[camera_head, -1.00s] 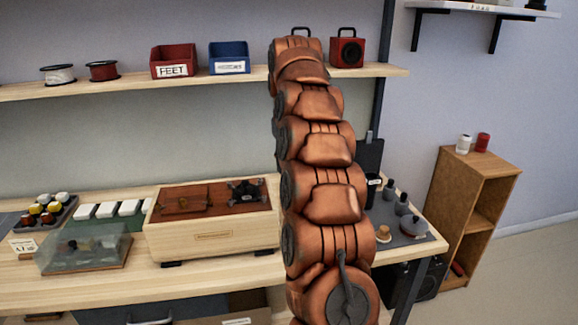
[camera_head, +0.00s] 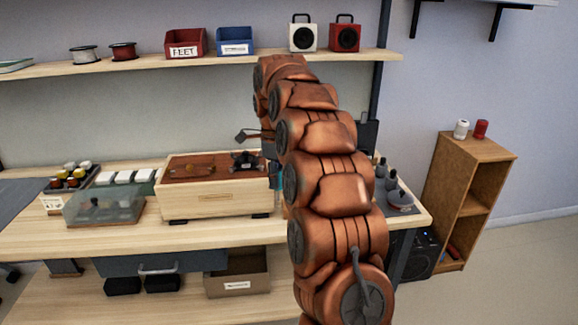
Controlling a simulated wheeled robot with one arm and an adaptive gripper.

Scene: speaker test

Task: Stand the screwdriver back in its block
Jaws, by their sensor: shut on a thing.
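My gripper (camera_head: 270,152) is mostly hidden behind my copper-coloured arm, above the right end of the wooden box on the bench. Only dark parts of it show at the arm's left edge. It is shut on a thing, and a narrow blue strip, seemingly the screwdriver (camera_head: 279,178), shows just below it. The screwdriver's tip and tilt cannot be made out. I cannot pick out the screwdriver's block; my arm covers that part of the bench.
A pale wooden box with a red-brown top (camera_head: 212,196) stands mid-bench, with a clear-covered case (camera_head: 104,206) to its left. Dark bottles on a grey mat (camera_head: 404,209) stand right of my arm. A shelf above (camera_head: 140,65) holds bins, spools and two small speakers (camera_head: 345,37). The bench's front strip is clear.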

